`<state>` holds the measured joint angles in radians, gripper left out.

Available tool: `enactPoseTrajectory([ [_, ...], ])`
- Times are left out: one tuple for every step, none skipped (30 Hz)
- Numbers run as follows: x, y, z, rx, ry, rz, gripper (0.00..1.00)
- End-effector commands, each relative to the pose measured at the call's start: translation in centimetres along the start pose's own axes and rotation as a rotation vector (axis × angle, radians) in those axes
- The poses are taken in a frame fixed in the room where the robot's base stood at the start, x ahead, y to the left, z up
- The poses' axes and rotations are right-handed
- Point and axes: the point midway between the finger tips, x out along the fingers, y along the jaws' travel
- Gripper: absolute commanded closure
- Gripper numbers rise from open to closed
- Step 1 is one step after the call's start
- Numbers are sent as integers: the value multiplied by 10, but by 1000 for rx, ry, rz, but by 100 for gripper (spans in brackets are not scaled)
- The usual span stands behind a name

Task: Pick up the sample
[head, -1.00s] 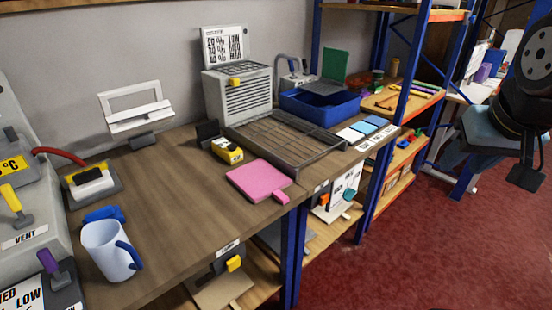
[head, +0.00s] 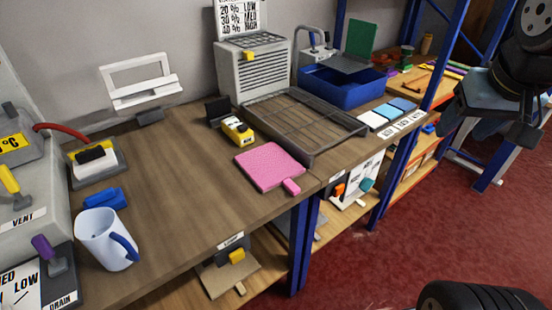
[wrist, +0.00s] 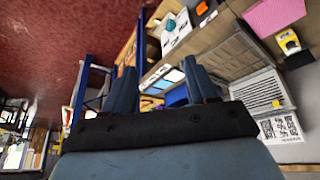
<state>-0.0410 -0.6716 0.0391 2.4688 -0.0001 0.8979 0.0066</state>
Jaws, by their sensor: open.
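A flat pink square with a small tab (head: 270,167), which looks like the sample, lies on the wooden workbench (head: 190,210) near its front edge. In the wrist view the pink square (wrist: 272,17) shows at the upper right. My gripper (head: 490,128) is raised at the right of the head view, over the floor side, well apart from the pink square. In the wrist view my gripper (wrist: 163,82) has its two fingers spread apart with nothing between them.
A grey slatted tray (head: 310,128), a yellow device (head: 238,130) and a blue bin (head: 345,88) stand behind or beside the pink square. A white mug (head: 103,240) stands at the left front. Shelves (head: 235,280) lie below; red floor (head: 390,255) is open at right.

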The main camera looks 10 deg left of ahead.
Motion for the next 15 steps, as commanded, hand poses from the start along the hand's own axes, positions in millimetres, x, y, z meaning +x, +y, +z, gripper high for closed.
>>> enactPoseTrajectory([
  [7,-10,-9,-36,-24,-6,43],
  [11,-16,-13,-56,-37,-9,43],
  [17,-24,-20,-85,-55,-15,43],
  [21,-30,-24,-106,-68,-19,43],
  [25,-37,-29,-128,-80,-23,43],
  [31,-46,-34,-157,-97,-28,43],
  [36,-54,-38,-179,-110,-33,43],
  [40,-61,-42,-200,-122,-37,43],
  [47,-71,-46,-230,-139,-43,43],
  [52,-79,-49,-252,-151,-48,43],
  [57,-86,-52,-273,-163,-53,43],
  [64,-98,-55,-304,-179,-60,43],
  [69,-106,-57,-326,-192,-65,43],
  [74,-114,-60,-348,-203,-70,43],
  [81,-126,-62,-377,-220,-78,43],
])
